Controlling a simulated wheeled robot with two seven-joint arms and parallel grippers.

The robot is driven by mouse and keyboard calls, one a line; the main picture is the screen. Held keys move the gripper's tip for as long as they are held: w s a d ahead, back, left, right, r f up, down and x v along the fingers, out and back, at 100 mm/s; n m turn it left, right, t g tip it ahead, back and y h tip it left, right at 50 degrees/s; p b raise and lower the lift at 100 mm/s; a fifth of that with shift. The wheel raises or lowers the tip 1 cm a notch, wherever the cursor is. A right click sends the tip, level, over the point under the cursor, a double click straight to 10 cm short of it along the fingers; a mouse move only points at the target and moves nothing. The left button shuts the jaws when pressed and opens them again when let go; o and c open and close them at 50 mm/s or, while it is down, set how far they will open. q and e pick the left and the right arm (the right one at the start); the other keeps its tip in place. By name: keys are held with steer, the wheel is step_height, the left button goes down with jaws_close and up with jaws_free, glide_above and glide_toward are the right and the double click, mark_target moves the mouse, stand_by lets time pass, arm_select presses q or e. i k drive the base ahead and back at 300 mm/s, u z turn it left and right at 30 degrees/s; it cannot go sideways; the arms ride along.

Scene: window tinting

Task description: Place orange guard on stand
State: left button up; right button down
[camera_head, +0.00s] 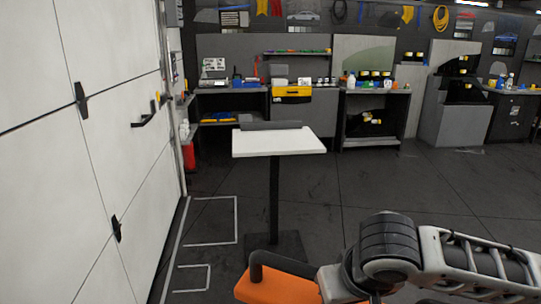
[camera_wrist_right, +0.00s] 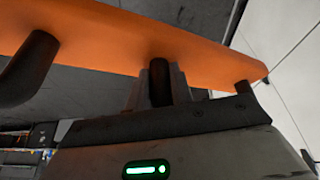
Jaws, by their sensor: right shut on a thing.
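The orange guard (camera_head: 272,289) is at the bottom middle of the head view, partly cut off by the frame edge, with a dark curved handle along its top. In the right wrist view the orange guard (camera_wrist_right: 115,42) runs across the top with dark posts below it. My right gripper (camera_wrist_right: 160,84) is shut on the dark middle post. A stand (camera_head: 265,145) with a white top and dark pedestal is ahead, beyond the guard and apart from it. My left gripper is not in view.
A white panelled wall (camera_head: 70,150) is on the left. A workbench (camera_head: 305,115) with a yellow toolbox (camera_head: 292,91) stands behind. Dark floor right of the stand is clear.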

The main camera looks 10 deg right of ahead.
mark_target(293, 143)
steer(key=i, duration=1.5)
steer(key=z, duration=1)
steer(key=i, duration=1.9)
steer(key=u, duration=1.45)
steer(key=i, duration=0.3)
steer(key=z, duration=0.05)
